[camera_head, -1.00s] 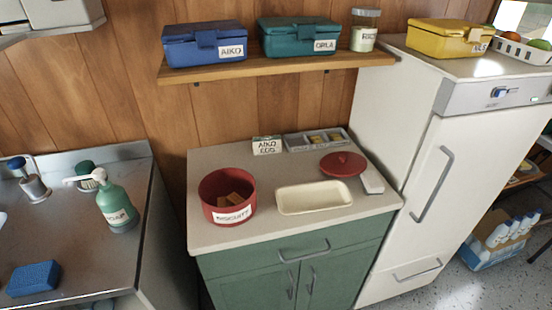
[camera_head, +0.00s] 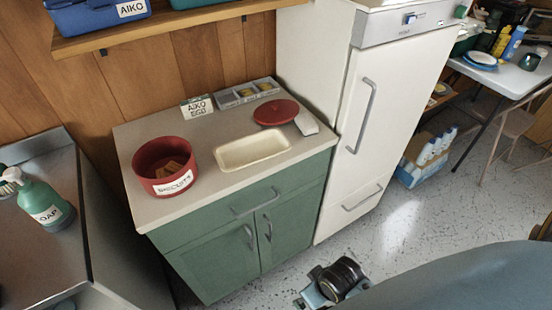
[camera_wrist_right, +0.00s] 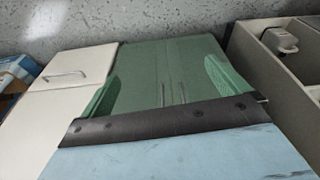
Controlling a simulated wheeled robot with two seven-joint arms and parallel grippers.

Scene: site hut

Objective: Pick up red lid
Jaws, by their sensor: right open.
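The red lid (camera_head: 276,112), a round disc with a knob, lies on the beige counter (camera_head: 215,125) towards its back right. A whitish block (camera_head: 306,124) lies close beside it on the right. In the head view, part of my right arm is low at the bottom, in front of the green cabinet and well below the lid. In the right wrist view, the two fingers of my right gripper (camera_wrist_right: 162,72) stand apart with nothing between them, facing the green cabinet doors. The lid is not seen in that view. My left gripper is not in view.
A red tub (camera_head: 165,166) with brown pieces stands on the counter's left. A cream tray (camera_head: 252,149) lies in front of the lid. A small sign (camera_head: 197,107) and a grey divided tray (camera_head: 247,93) are behind. The white fridge (camera_head: 370,120) rises at right; a shelf (camera_head: 150,30) overhangs.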

